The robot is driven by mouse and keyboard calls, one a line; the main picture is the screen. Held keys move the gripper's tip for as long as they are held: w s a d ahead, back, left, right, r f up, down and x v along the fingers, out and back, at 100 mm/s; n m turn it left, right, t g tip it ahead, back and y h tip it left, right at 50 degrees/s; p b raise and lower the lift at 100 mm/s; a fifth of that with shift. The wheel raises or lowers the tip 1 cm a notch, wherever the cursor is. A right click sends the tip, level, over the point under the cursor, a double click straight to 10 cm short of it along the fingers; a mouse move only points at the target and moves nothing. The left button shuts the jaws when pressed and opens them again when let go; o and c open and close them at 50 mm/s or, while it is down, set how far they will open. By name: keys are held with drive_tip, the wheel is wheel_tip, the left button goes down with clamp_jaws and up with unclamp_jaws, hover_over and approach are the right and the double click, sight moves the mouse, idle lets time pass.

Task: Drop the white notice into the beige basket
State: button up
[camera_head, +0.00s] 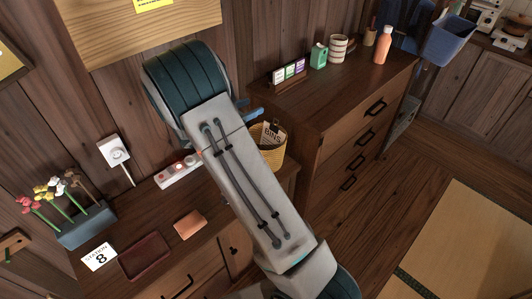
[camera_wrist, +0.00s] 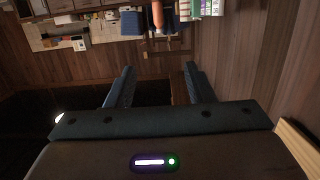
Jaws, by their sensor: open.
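A white notice (camera_head: 271,133) with dark lettering is in the beige basket (camera_head: 272,152), tilted, its upper part showing above the rim. The basket stands on the low wooden cabinet beside the taller dresser, and my arm hides its left part. My gripper is open, with two dark blue fingers apart and nothing held between them in the wrist view (camera_wrist: 160,86). In the head view, blue finger parts (camera_head: 251,113) show just above and left of the basket, apart from the notice. The notice and basket do not show in the wrist view.
The dresser (camera_head: 330,100) holds a green carton, striped cup and orange bottle (camera_head: 383,45). A blue bin (camera_head: 448,42) is at the upper right. The low cabinet holds a "STATION 8" card (camera_head: 98,257), brown tray (camera_head: 145,256), power strip (camera_head: 178,174) and flower box (camera_head: 86,228).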

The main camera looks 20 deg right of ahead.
drive_tip(key=v, duration=0.6)
drive_tip(key=shift+a+b, duration=0.25)
drive_tip(key=shift+b, duration=0.2)
drive_tip(key=shift+r, duration=0.15)
drive_tip(key=w+a+r+n+t+y, duration=0.35)
drive_tip(key=r+t+y, duration=0.25)
drive_tip(key=y, duration=0.2)
drive_tip(key=s+a+r+n+y, duration=0.4)
drive_tip(key=s+a+n+y, duration=0.15)
drive_tip(key=y, duration=0.25)
drive_tip(key=s+d+f+n+g, duration=0.1)
drive_tip(key=s+d+g, duration=0.1)
drive_tip(key=s, duration=0.7)
drive_tip(key=s+d+f+n+g, duration=0.2)
drive_tip(key=s+g, duration=0.1)
drive_tip(key=s, duration=0.6)
drive_tip(key=s+d+f+n+g, duration=0.1)
drive_tip(key=s+n+g, duration=0.1)
drive_tip(key=s, duration=0.7)
drive_tip(key=shift+s+d+f+g+h, duration=0.3)
drive_tip(key=shift+d+g, duration=0.1)
drive_tip(key=shift+g, duration=0.3)
